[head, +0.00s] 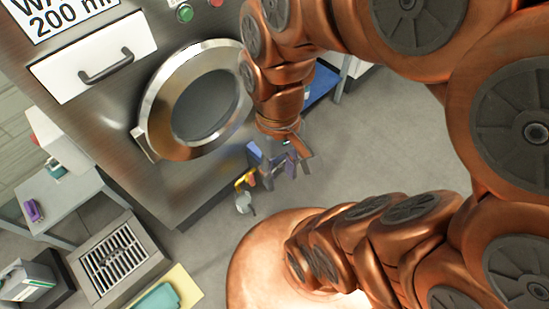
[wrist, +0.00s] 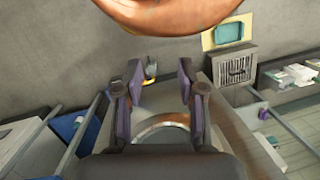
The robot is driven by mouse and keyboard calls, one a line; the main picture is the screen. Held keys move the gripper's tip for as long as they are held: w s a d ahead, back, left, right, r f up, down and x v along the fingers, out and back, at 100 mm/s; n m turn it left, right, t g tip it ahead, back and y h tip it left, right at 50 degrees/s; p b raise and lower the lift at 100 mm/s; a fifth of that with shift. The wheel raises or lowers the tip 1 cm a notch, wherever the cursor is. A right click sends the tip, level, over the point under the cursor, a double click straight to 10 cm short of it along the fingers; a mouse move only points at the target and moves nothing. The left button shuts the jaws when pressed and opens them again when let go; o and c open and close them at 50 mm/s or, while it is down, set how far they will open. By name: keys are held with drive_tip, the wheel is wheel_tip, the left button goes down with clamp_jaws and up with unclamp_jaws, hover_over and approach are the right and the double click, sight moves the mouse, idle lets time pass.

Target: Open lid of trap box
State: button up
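A grey metal box with a dark slotted grate on top (head: 118,260) sits on the floor at the lower left of the head view. It looks like the trap box, though no label shows. Its grate lies flat. The box also shows at the upper right of the wrist view (wrist: 232,68). My gripper (head: 283,166) hangs in front of the large steel washer, well right of the box and apart from it. In the wrist view its two purple fingers (wrist: 160,84) stand apart with nothing held between them.
The steel washer (head: 115,110) with its round door (head: 200,100) stands behind my gripper. A small yellow item (head: 243,181) is near the gripper. A teal item (head: 157,299) lies on a yellow mat beside the box. A grey table (head: 62,197) stands left. Grey floor is clear at right.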

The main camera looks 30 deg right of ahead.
drive_tip(key=w+a+f+y+b, duration=0.4)
drive_tip(key=w+f+y+b, duration=0.3)
drive_tip(key=w+f+b, duration=0.6)
drive_tip(key=w+d+f+m+t+y+b, duration=0.1)
drive_tip(key=w+d+f+y+b, duration=0.2)
drive_tip(key=f, duration=0.4)
drive_tip(key=w+d+f+m+t+y+b, duration=0.2)
drive_tip(key=w+d+f+b, duration=0.1)
drive_tip(key=w+f, duration=0.3)
drive_tip(key=d+f+m+t+h+b, duration=0.2)
drive_tip(key=d+f+m+t+b, duration=0.35)
drive_tip(key=d+f, duration=0.85)
drive_tip(key=d+f+m+t+h+b, duration=0.1)
drive_tip(key=d+f+m+t+b, duration=0.3)
drive_tip(key=d+f+t+b, duration=1)
drive_tip(key=shift+w+a+f+n+g+p, duration=0.1)
drive_tip(key=shift+w+a+f+g+p, duration=0.65)
drive_tip(key=shift+w+a+f+g, duration=0.35)
drive_tip(key=shift+w+a+f+n+g+p, duration=0.1)
drive_tip(key=shift+w+a+f+g+p, duration=0.75)
drive_tip(key=shift+w+a+g, duration=0.5)
drive_tip(key=shift+w+a+f+n+g+p, duration=0.1)
drive_tip(key=shift+w+a+f+g+p, duration=0.55)
drive_tip(key=shift+w+a+f+g, duration=0.55)
drive_tip(key=shift+s+a+r, duration=0.15)
clamp_jaws()
